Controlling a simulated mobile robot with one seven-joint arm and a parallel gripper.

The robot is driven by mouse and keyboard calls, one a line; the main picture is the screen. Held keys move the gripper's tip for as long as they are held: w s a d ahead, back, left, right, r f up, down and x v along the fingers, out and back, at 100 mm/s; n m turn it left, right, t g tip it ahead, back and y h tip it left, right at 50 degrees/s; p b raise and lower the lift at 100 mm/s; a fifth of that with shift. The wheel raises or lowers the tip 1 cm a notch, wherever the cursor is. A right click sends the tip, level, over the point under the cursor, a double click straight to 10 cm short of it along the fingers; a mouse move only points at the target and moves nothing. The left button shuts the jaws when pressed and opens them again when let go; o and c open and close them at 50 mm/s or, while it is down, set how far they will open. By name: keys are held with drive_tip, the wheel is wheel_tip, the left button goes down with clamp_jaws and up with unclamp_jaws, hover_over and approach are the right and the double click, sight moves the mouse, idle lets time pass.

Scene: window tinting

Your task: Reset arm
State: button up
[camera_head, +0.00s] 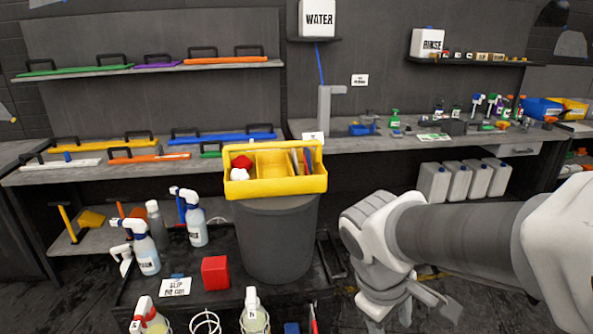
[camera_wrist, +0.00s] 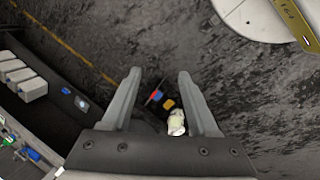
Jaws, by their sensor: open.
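My arm reaches in from the right in the head view, bent at the elbow. My gripper (camera_head: 437,303) points down low at the right, over the dark floor and apart from the cart and the bench. In the wrist view my gripper (camera_wrist: 154,97) has its two fingers spread apart. Nothing is held between them. Small blue, red and yellow items (camera_wrist: 160,98) and a whitish object (camera_wrist: 176,123) show far below, beyond the fingers.
A yellow caddy (camera_head: 275,184) sits on a grey bin (camera_head: 277,240) left of my arm. A black cart (camera_head: 188,290) holds spray bottles, a red block (camera_head: 215,273) and a sign. White jugs (camera_head: 434,182) stand under the bench (camera_head: 365,149). Open floor shows in the wrist view.

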drive_tip(key=s+r+m+t+y, duration=0.3)
drive_tip(key=s+r+m+t, duration=0.1)
drive_tip(key=r+m, duration=0.3)
drive_tip(key=shift+a+r, duration=0.35)
drive_tip(key=shift+r, duration=0.2)
idle(0.3)
